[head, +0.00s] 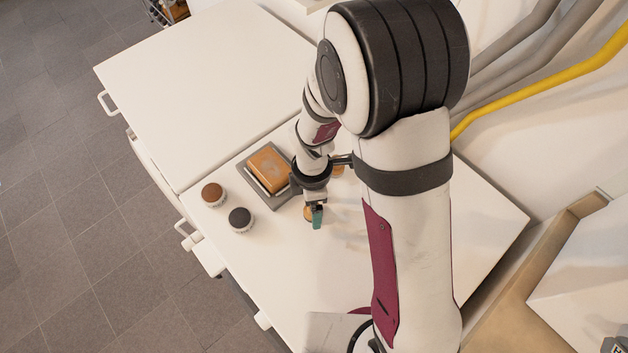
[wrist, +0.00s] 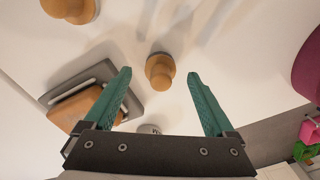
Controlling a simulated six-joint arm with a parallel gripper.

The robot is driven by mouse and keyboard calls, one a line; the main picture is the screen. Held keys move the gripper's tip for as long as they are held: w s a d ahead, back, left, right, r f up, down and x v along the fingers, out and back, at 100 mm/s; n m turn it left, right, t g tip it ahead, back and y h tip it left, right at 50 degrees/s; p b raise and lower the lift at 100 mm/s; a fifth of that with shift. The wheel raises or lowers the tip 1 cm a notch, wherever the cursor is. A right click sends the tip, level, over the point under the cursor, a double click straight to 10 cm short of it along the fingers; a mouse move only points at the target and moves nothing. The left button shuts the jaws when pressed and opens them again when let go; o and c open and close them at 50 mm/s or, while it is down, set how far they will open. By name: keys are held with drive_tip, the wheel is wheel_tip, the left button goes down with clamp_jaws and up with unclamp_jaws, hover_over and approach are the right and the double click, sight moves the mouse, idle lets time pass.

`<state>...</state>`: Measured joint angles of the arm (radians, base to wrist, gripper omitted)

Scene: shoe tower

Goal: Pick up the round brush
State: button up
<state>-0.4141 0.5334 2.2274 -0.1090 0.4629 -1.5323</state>
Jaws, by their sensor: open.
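My gripper (head: 316,216) points down over the white worktop with its teal fingers apart. In the wrist view my gripper (wrist: 159,72) has a small wooden knob-shaped piece (wrist: 160,72) showing between its fingertips, with nothing held. That piece, possibly the round brush, is partly hidden by my gripper in the head view (head: 308,212). A second similar wooden piece (wrist: 70,8) is at the wrist view's top left edge. Two round pieces with pale ribbed sides, one brown-topped (head: 213,193) and one dark-topped (head: 240,218), stand left of my gripper. I cannot tell for certain which is the brush.
A tan block (head: 269,168) lies on a grey tray (head: 281,200) close behind my gripper; the block (wrist: 72,110) and tray (wrist: 125,105) also show in the wrist view. The worktop (head: 290,265) is clear in front. Cabinet handles (head: 188,238) stick out along its left edge.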

wheel_tip(320, 180, down, 3)
drive_tip(key=shift+r, duration=0.2)
clamp_jaws()
drive_tip(key=shift+r, duration=2.1)
drive_tip(key=s+d+r, duration=0.1)
drive_tip(key=d+r, duration=0.6)
drive_tip(key=d, duration=0.4)
drive_tip(key=shift+s+d, duration=0.3)
